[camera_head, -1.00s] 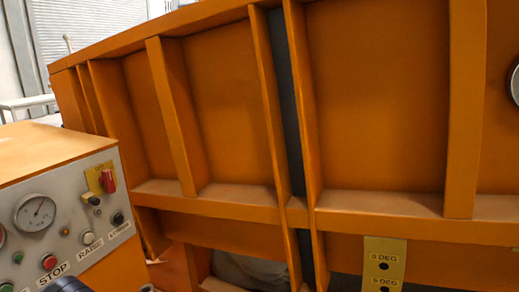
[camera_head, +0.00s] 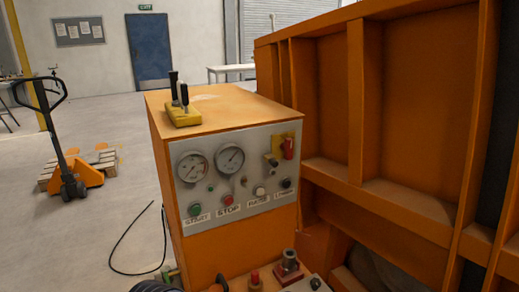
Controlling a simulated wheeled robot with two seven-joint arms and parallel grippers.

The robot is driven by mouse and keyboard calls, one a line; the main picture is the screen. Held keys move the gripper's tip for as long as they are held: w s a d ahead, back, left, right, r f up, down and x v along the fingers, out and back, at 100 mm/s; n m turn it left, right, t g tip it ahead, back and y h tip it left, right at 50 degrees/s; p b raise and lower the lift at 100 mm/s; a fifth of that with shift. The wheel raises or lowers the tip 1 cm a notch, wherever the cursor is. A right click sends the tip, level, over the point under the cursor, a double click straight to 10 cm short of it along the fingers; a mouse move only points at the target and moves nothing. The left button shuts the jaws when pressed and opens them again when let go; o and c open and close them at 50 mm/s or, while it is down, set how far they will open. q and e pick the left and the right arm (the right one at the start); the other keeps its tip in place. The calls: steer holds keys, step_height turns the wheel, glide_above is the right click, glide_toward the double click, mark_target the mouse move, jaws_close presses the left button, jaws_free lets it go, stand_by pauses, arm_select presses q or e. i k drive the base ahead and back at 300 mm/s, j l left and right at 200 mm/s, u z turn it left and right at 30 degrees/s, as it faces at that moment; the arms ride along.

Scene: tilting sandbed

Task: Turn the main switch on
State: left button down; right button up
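The orange control cabinet (camera_head: 215,253) stands in the middle of the head view, with a grey panel (camera_head: 215,200) on its front. At the panel's upper right, a red switch handle (camera_head: 288,148) sits on a yellow plate (camera_head: 278,143); it looks upright, and its label is too small to read. A small metal and black lever or knob (camera_head: 271,159) is just left of it. The panel also has two round gauges, a green START button (camera_head: 195,210) and a red STOP button (camera_head: 227,199).
The large orange ribbed sandbed wall (camera_head: 420,110) stands close on the right. A yellow box with black levers (camera_head: 183,115) is on the cabinet top. Small fittings with red parts (camera_head: 289,262) are low in front. A pallet truck (camera_head: 72,175) and a loose cable (camera_head: 112,262) are on the left floor.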

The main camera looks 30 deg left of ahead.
mark_target(287, 147)
steer(key=u, duration=0.9)
